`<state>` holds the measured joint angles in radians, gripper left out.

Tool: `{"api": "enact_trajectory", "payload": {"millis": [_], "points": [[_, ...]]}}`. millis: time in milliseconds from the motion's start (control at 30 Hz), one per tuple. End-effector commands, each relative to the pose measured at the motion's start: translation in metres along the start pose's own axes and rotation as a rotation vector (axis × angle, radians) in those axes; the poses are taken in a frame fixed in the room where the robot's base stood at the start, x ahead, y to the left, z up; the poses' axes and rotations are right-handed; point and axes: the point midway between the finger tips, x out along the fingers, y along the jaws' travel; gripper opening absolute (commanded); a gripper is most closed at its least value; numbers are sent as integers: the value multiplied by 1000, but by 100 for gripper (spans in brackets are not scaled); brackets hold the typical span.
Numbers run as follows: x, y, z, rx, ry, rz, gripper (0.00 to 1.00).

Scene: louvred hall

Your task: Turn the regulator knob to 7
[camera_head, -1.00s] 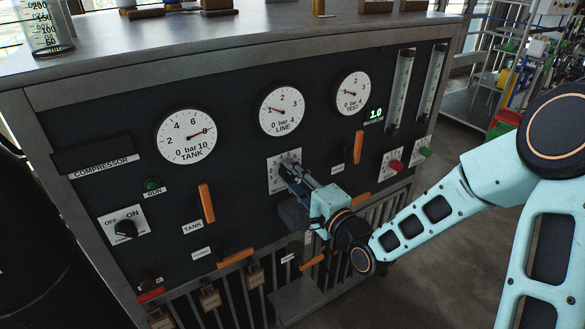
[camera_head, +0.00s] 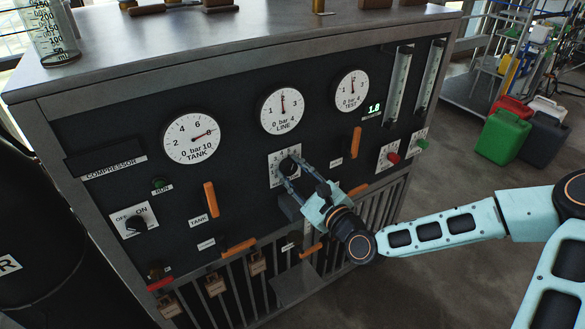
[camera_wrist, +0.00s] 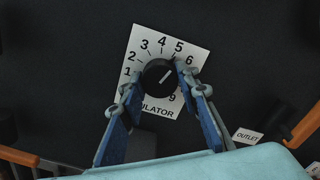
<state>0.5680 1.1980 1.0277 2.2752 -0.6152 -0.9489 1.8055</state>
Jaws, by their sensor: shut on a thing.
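The black regulator knob (camera_head: 287,164) sits on a white numbered plate on the dark panel. In the wrist view, the knob (camera_wrist: 158,78) has a pale pointer line aimed up and right, between 5 and 6. The plate (camera_wrist: 141,36) shows 1 to 6 and 9; 7 and 8 are hidden behind a finger. My gripper (camera_head: 297,172) is shut on the knob, one finger on each side; its fingers also show in the wrist view (camera_wrist: 156,88). The LINE gauge (camera_head: 283,110) reads about 2, and the green display (camera_head: 374,109) seems to read 1.8.
The TANK gauge (camera_head: 192,137) and TEST gauge (camera_head: 351,91) are above. Orange levers (camera_head: 211,199) stick out around the knob, with a red knob (camera_head: 394,158) to the right. An OUTLET label (camera_wrist: 247,136) lies lower right in the wrist view. Green and red canisters stand on the floor.

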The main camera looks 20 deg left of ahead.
Motion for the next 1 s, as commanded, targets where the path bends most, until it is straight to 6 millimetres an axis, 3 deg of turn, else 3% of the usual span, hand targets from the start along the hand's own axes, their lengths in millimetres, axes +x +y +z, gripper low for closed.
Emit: {"api": "enact_trajectory", "payload": {"millis": [600, 1000], "points": [[0, -1, 0, 586, -3, -4, 6], [0, 0, 0, 866, -1, -3, 6]]}}
